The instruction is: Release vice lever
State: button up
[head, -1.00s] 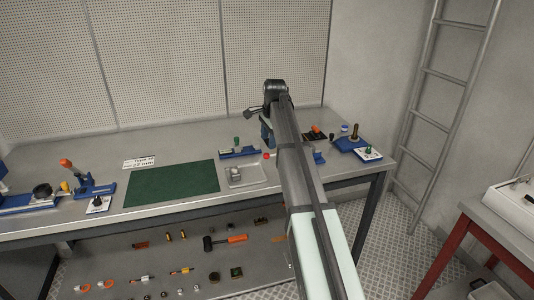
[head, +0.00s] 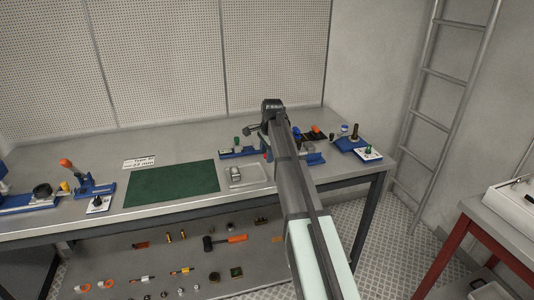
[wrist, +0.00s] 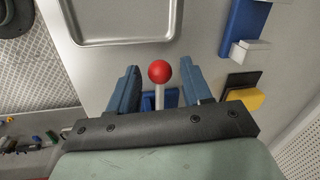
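The vice lever shows in the wrist view as a red ball (wrist: 159,71) on a pale rod, with part of a blue base behind it. My gripper (wrist: 159,76) has its two blue fingers spread, one on each side of the lever, with visible gaps to the ball and rod. In the head view my arm covers most of the gripper and the lever. A blue part, probably of the vice (head: 314,158), shows just right of my arm there.
A shallow metal tray (head: 262,181) lies left of my arm, and its rim is close to the red ball in the wrist view (wrist: 120,43). A green mat (head: 170,184) lies further left. Blue fixtures (head: 348,145) stand at the bench's right end.

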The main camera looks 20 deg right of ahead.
grip_shut()
jog(key=shift+r, duration=0.15)
dwell(0.4)
jog(key=y, duration=0.1)
jog(key=d+r+y, duration=0.1)
jog(key=r+y, duration=0.1)
jog(key=y, duration=0.1)
jog(key=shift+d+r, duration=0.25)
jog(key=shift+d+r+m+y, duration=0.2)
jog(key=shift+d+r+y, duration=0.3)
jog(key=shift+y, duration=0.45)
jog(key=shift+d+r+m+y, duration=0.2)
jog(key=shift+d+r+y, duration=0.3)
jog(key=shift+y, duration=0.45)
jog(key=shift+a+r, duration=0.1)
jog(key=shift+o, duration=0.7)
grip_release()
